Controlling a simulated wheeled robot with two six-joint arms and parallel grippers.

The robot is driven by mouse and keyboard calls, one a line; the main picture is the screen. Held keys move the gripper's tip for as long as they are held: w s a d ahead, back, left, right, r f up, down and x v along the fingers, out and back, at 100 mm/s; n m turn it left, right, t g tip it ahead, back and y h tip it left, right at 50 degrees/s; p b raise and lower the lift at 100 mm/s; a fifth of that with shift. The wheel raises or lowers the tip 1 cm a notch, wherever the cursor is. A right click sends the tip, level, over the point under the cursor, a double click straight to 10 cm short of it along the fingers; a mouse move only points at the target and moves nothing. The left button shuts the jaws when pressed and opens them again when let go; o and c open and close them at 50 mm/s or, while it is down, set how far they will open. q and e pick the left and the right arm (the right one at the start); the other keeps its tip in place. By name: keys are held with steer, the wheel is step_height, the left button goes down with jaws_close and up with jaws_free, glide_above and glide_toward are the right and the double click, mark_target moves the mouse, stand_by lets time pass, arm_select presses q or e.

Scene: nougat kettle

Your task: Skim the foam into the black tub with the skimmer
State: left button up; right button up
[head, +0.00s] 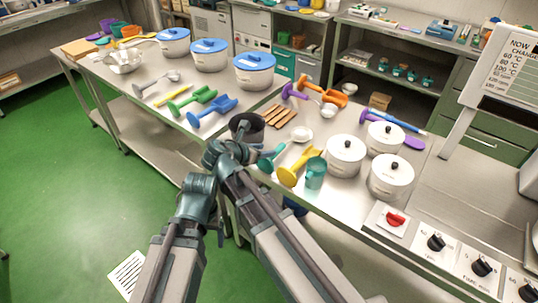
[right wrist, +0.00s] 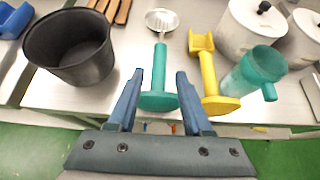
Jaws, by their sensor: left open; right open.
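The skimmer (right wrist: 158,80) lies on the table's front edge, with a teal handle and a pale perforated bowl; the head view shows its bowl (head: 301,134). In the right wrist view my right gripper (right wrist: 160,73) is open and empty, its fingers on either side of the line of the handle; contact cannot be told. The black tub (right wrist: 70,50) stands left of the skimmer, open and dark inside; it also shows in the head view (head: 247,127). My left gripper is low near the table's front edge, largely lost among my arm links. I make out no foam.
A yellow tool (right wrist: 207,75) and a teal cup (right wrist: 255,72) lie close right of the skimmer. White lidded pots (head: 346,156) stand further right. Control knobs (head: 436,242) are at lower right.

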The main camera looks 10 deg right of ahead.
mark_target(279, 150)
steer(key=shift+w+d+f+b, duration=0.15)
steer(key=shift+f+b, duration=0.05)
steer(key=shift+f, duration=0.2)
steer(key=shift+w+d+f+b, duration=0.1)
steer(key=shift+d+f+b, duration=0.05)
steer(key=shift+f, duration=0.2)
steer(key=b+x, duration=0.4)
steer(key=x, duration=0.4)
steer(key=shift+w+d+f+b, duration=0.15)
steer(key=shift+d+b, duration=0.1)
steer(key=shift+b, duration=0.2)
jaws_close()
steer(key=shift+d, duration=0.1)
stand_by(0.8)
